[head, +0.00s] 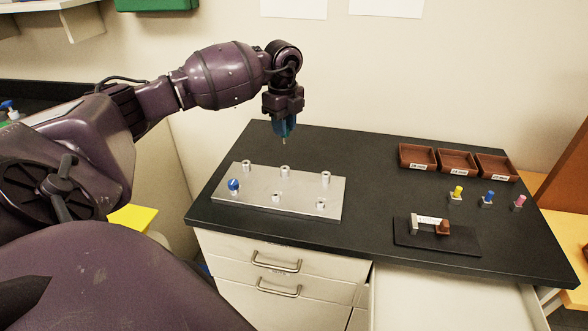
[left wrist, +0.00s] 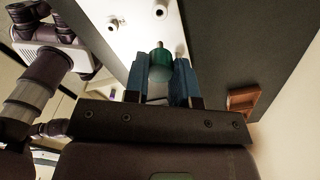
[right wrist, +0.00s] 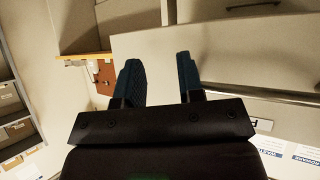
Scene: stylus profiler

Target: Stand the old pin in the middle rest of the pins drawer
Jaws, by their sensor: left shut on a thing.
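My left gripper (head: 284,132) is shut on a pin with a green body (left wrist: 160,66) and a pale metal tip, which points down in the head view. It holds the pin above the back edge of the metal plate (head: 262,203), clear of it. My right gripper (right wrist: 158,72) is open and empty in the right wrist view, and is not seen in the head view. A drawer (head: 450,295) stands open at the counter's front right. Only part of its pale inside shows, and I see no rests in it.
The plate carries several short posts; a blue-knobbed pin (head: 234,185) stands at its front left. Three brown trays (head: 456,161) sit at the back right. Yellow (head: 457,192), blue (head: 488,198) and pink (head: 520,201) knobbed pieces stand before them, near a black base (head: 462,240).

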